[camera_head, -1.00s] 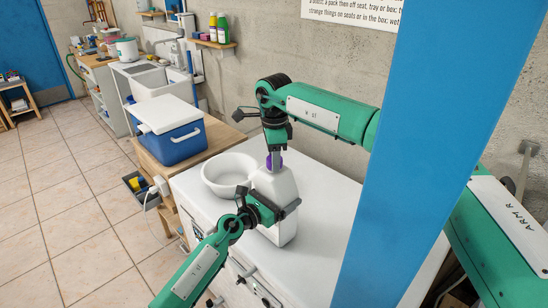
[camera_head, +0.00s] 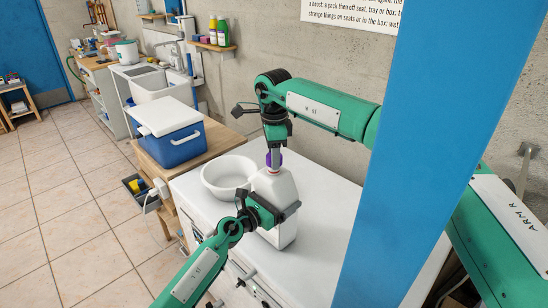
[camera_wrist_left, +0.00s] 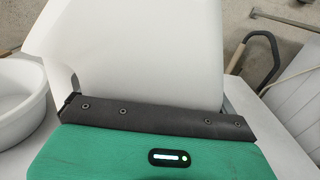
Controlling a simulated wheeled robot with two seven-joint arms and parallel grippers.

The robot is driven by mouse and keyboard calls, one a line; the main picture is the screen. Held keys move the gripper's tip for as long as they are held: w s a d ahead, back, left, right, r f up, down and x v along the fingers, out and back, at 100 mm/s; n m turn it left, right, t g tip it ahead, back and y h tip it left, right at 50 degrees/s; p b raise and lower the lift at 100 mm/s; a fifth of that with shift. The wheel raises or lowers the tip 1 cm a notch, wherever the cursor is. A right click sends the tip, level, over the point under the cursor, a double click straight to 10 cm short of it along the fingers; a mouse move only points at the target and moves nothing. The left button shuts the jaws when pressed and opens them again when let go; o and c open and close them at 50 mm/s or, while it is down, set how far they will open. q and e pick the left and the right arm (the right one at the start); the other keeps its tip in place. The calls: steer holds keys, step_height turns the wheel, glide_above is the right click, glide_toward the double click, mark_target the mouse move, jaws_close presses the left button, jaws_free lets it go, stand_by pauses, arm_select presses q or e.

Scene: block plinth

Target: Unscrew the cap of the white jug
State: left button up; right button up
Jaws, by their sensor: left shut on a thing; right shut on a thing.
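The white jug (camera_head: 280,191) stands upright on the white worktop. My left gripper (camera_head: 272,212) is shut on the jug's body from the front; in the left wrist view the jug (camera_wrist_left: 135,55) fills the space behind the dark finger (camera_wrist_left: 160,118).
A white bowl (camera_head: 228,176) stands on the worktop left of the jug. A blue cooler box with a white lid (camera_head: 172,136) is on the wooden bench behind. A blue post (camera_head: 420,140) hides the worktop's right side. Some worktop (camera_head: 322,172) right of the jug is clear.

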steer(key=shift+r, duration=0.35)
steer(key=shift+r, duration=1.9)
arm_select(q)
steer(key=o, duration=1.6)
steer(key=shift+c, duration=0.2)
